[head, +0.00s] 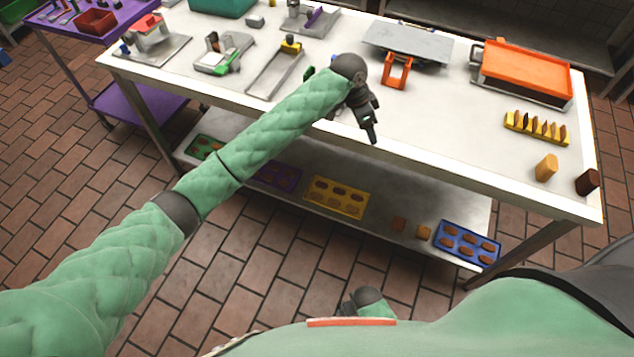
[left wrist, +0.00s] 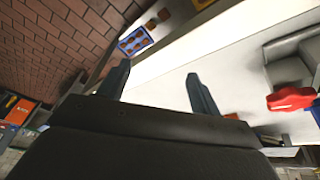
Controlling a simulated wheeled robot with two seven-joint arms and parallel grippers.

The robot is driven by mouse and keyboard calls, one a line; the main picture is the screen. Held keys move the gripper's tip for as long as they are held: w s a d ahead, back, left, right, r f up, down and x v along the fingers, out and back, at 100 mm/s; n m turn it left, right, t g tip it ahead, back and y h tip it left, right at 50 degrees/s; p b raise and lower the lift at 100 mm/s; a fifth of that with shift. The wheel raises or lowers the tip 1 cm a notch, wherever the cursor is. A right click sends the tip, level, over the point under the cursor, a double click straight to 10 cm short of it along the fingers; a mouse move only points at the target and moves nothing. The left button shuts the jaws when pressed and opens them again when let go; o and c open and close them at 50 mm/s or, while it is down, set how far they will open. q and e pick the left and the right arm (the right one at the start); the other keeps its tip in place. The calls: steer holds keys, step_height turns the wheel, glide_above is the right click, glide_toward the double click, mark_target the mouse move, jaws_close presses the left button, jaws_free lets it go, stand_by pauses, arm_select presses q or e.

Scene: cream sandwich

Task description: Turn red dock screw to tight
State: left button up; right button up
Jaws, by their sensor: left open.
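My left gripper (head: 370,132) hangs over the front part of the white table in the head view, its fingers pointing down. In the left wrist view the same gripper (left wrist: 160,82) has its two fingers apart with nothing between them. A red knob-like piece (left wrist: 292,98) sits by a grey block (left wrist: 292,60) at the right of that view, apart from the fingers; it may be the red dock screw. In the head view a red piece (head: 149,25) stands on a grey plate at the table's far left. I cannot tell whether they are the same.
The white table (head: 440,140) holds grey fixtures, an orange frame (head: 396,72), an orange-topped tray (head: 525,68) and a yellow rack (head: 537,128). Coloured trays lie on the lower shelf, including a blue one (head: 440,244). The table's front middle is clear.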

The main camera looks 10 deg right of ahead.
arm_select(q)
steer(key=s+a+f+n+t+h, duration=0.1)
steer(key=s+a+f+n, duration=0.2)
steer(key=s+a, duration=0.2)
steer(key=s+a+f+n+t+h, duration=0.1)
steer(key=s+a+f+n, duration=0.2)
steer(key=s+a, duration=0.3)
steer(key=shift+s+a+f+n, duration=0.15)
steer(key=shift+a+f+n, duration=0.3)
steer(key=shift+a, duration=2.05)
steer(key=shift+r, duration=0.1)
